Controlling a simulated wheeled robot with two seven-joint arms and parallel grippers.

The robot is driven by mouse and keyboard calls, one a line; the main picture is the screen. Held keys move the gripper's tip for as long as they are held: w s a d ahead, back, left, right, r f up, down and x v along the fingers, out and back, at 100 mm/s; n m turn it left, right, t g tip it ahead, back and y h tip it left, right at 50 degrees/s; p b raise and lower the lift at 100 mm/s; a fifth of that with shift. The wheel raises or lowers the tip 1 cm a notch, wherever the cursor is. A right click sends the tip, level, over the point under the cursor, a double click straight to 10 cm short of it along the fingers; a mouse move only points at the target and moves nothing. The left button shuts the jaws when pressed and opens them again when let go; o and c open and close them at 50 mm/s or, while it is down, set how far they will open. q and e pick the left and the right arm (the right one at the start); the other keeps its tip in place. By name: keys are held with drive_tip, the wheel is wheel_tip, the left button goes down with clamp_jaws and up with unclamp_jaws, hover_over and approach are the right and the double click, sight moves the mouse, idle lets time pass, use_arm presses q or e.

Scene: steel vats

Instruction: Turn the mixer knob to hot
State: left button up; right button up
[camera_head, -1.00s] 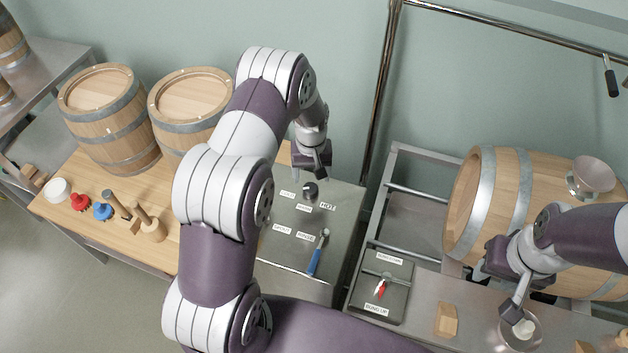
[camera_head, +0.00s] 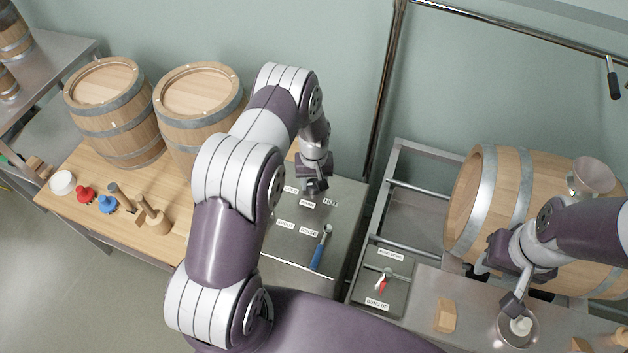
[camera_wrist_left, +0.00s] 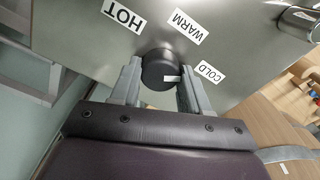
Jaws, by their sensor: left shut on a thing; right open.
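The mixer knob (camera_wrist_left: 157,68) is a dark round knob with a white mark, on a steel panel (camera_wrist_left: 85,35). Around it are the labels HOT (camera_wrist_left: 123,14), WARM (camera_wrist_left: 188,27) and COLD (camera_wrist_left: 210,72). The white mark points toward COLD. My left gripper (camera_head: 314,188) is down at the panel, and in the left wrist view its two fingers (camera_wrist_left: 157,85) are shut on the knob from both sides. In the head view the gripper mostly hides the knob; the HOT label (camera_head: 330,202) shows to its right. My right gripper (camera_head: 514,312) is open by a steel bowl.
A blue-handled lever (camera_head: 321,250) sits on the same panel, below the knob. A second panel with a red-handled valve (camera_head: 383,282) stands to the right. Barrels (camera_head: 113,110) stand at the left, and another barrel (camera_head: 500,215) lies at the right. The steel bowl (camera_head: 532,335) is under my right gripper.

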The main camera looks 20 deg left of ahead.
use_arm(q)
drive_tip(key=shift+f+n+b, duration=0.15)
drive_tip(key=shift+n+b, duration=0.75)
drive_tip(key=shift+n, duration=0.2)
drive_tip(key=n+b, duration=0.1)
drive_tip(key=n, duration=0.1)
drive_tip(key=shift+n, duration=0.3)
drive_tip(key=n+b, duration=0.3)
drive_tip(key=n, duration=0.3)
drive_tip(key=n+b, duration=0.2)
drive_tip(key=n, duration=0.4)
drive_tip(key=shift+n, duration=0.4)
drive_tip(key=n, duration=0.3)
drive_tip(key=shift+r+b, duration=0.2)
drive_tip(key=shift+b, duration=0.15)
drive_tip(key=shift+n, duration=1.6)
drive_tip(key=shift+r, duration=0.1)
drive_tip(key=shift+w, duration=0.1)
